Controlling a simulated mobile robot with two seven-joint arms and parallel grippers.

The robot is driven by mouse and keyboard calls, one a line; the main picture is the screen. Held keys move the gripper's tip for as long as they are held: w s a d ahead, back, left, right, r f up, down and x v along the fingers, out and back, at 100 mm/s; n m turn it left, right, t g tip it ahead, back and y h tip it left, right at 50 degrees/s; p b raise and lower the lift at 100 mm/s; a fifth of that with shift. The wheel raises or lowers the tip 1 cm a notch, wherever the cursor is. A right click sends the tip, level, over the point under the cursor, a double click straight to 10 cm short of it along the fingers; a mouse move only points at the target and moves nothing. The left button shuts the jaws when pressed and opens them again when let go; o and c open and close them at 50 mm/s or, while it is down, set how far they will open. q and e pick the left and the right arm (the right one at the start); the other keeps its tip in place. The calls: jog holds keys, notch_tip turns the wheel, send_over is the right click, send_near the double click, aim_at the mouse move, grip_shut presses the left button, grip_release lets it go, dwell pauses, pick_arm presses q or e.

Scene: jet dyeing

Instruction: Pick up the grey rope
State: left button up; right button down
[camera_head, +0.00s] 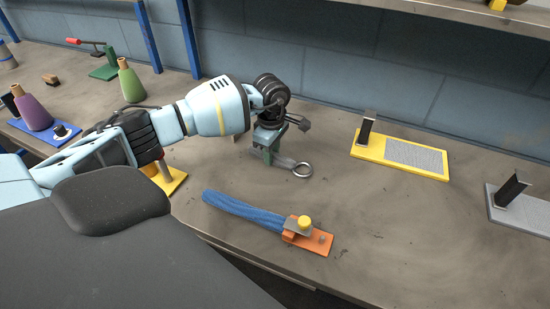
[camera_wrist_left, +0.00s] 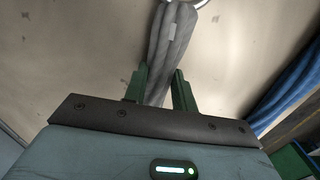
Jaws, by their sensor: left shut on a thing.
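The grey rope (camera_head: 287,163) is a short, thick bundle with a metal ring (camera_head: 302,170) at its end. It lies at or just above the middle of the table. My left gripper (camera_head: 268,155) points down over its near-left part. In the left wrist view the green fingers (camera_wrist_left: 161,82) are on both sides of the grey rope (camera_wrist_left: 172,45), shut on it. The ring shows at the top edge there. I cannot tell whether the rope is clear of the table. My right gripper is not in view.
A blue rope (camera_head: 240,206) with an orange clamp plate (camera_head: 322,240) lies in front. A yellow plate (camera_head: 358,150) with a grey pad and a grey stand (camera_head: 515,213) are at right. Cones (camera_head: 131,85) stand at left. A wall (camera_head: 330,60) closes the back.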

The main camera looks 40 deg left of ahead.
pick_arm(q)
grip_shut()
jog(key=shift+r, duration=0.15)
notch_tip(320, 180, up, 10)
